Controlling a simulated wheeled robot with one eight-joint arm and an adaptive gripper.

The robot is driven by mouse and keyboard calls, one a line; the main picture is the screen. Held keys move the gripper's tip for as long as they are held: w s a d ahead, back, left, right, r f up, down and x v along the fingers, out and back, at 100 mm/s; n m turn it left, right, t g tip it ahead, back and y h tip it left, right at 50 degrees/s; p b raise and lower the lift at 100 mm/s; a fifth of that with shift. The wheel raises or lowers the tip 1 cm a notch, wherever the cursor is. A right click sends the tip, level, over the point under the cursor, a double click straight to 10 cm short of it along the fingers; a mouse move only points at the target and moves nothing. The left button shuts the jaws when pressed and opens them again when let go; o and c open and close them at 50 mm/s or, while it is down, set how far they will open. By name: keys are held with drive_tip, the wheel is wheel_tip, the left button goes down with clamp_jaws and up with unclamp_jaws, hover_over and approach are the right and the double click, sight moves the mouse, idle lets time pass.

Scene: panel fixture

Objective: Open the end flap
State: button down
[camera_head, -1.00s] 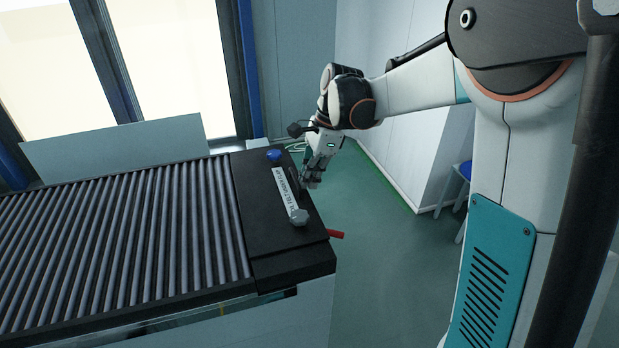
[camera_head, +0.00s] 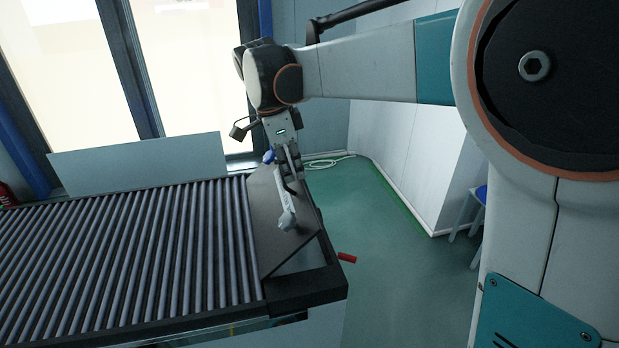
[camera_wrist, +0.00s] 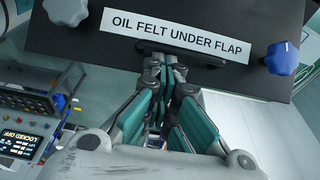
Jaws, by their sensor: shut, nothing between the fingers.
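The end flap (camera_head: 278,230) is a dark panel at the right end of the roller conveyor, tilted up from the frame in the head view. In the wrist view the flap (camera_wrist: 70,38) bears a white label (camera_wrist: 175,36) reading "OIL FELT UNDER FLAP", a grey knob (camera_wrist: 65,9) and a blue knob (camera_wrist: 281,58). The grey knob (camera_head: 287,219) and blue knob (camera_head: 269,156) also show in the head view. My gripper (camera_head: 294,184) is shut, its fingertips (camera_wrist: 166,66) at a dark slot or handle below the label. The fingertips partly hide it; I cannot tell contact.
The roller bed (camera_head: 140,255) lies left of the flap. A red handle (camera_head: 347,257) sticks out at the right of the end frame. A pale panel (camera_head: 140,160) stands behind the rollers. Green floor (camera_head: 385,255) is free to the right. A device with a screen (camera_wrist: 20,145) shows in the wrist view.

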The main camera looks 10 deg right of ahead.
drive_tip(key=a+r, duration=0.2)
drive_tip(key=a, duration=1)
drive_tip(key=shift+a+r+b, duration=0.15)
drive_tip(key=shift+r+b, duration=0.2)
drive_tip(key=shift+r, duration=0.1)
idle(0.9)
